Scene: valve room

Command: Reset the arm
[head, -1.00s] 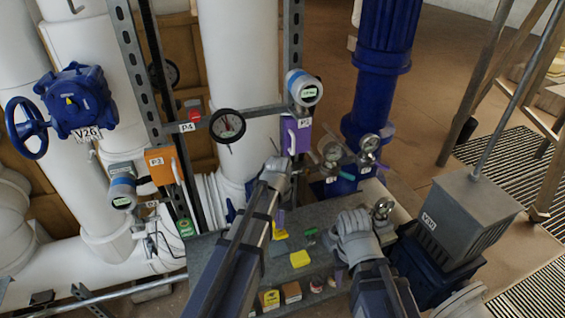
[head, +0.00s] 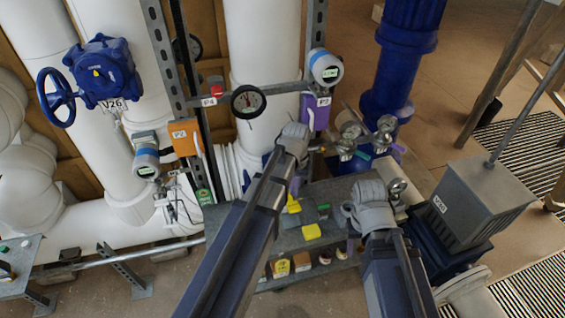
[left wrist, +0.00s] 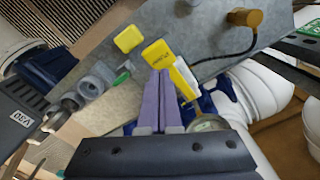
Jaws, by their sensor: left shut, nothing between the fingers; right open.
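My left arm reaches up from the bottom of the head view, and its gripper (head: 294,140) is in front of the grey table near the purple box. In the left wrist view its purple fingers (left wrist: 161,100) are together with nothing between them, pointing at a yellow labelled item (left wrist: 157,54). Whether they touch it cannot be told. My right gripper (head: 372,198) is at the right side of the table in the head view, open, near a small gauge; its fingertips are hard to make out.
The grey table (head: 340,188) holds a yellow block (head: 311,231) and other small items, with several more on a shelf below. An orange box P2 (head: 185,137), a purple box (head: 316,112) and gauges stand behind. A blue valve V26 (head: 103,72) is left; a grey box (head: 474,203) is right.

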